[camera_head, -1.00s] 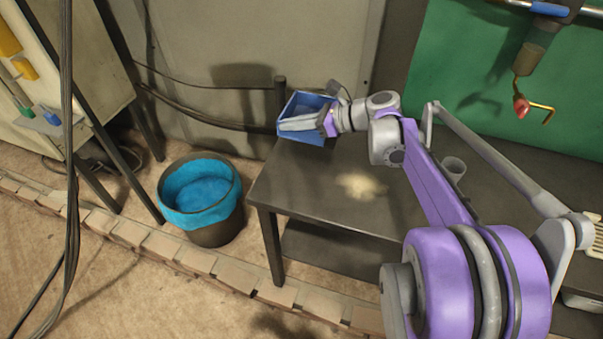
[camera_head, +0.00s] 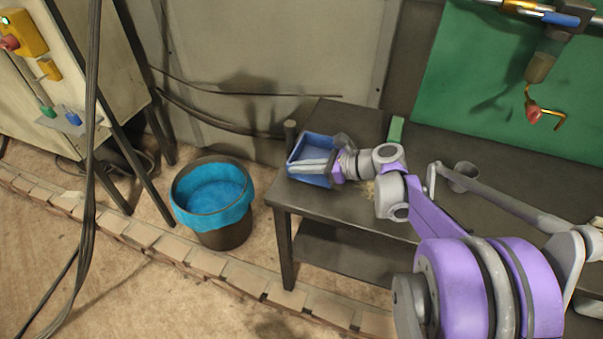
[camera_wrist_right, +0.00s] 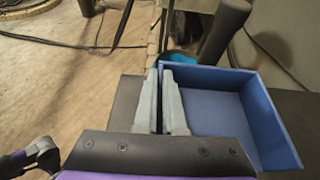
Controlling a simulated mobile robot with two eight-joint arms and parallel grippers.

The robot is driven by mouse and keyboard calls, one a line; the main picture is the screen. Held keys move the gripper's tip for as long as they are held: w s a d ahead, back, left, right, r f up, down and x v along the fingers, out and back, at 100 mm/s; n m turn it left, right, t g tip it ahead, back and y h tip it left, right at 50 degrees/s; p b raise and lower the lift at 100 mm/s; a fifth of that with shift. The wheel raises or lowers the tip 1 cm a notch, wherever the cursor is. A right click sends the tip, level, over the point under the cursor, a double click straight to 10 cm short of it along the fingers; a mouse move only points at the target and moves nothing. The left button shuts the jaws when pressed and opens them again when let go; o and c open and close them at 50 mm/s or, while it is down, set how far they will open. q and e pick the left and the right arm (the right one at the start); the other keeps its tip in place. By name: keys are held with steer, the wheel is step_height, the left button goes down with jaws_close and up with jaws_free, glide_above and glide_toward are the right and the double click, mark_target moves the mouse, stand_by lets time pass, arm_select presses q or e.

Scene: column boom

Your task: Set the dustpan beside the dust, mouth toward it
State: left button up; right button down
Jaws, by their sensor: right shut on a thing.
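The blue dustpan (camera_head: 312,147) is at the left end of the dark table (camera_head: 325,207). My right gripper (camera_head: 318,166) is shut on it, and in the right wrist view its two grey fingers (camera_wrist_right: 161,100) are at the left wall of the dustpan (camera_wrist_right: 222,112). I cannot tell whether the dustpan touches the tabletop, and which side its mouth faces is unclear. The pale dust (camera_head: 369,189) lies on the table to the right of the dustpan, partly hidden by my right wrist. My left gripper is not in view.
A dark bin (camera_head: 228,236) with a blue liner (camera_head: 213,195) stands on the floor left of the table. A grey cup (camera_head: 465,172) and a green block (camera_head: 396,129) are on the table. A dark post (camera_head: 290,134) stands behind the dustpan. Cables hang at the left.

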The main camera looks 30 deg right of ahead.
steer(key=shift+f, duration=1.15)
steer(key=shift+f, duration=0.1)
steer(key=c, duration=1)
jaws_free()
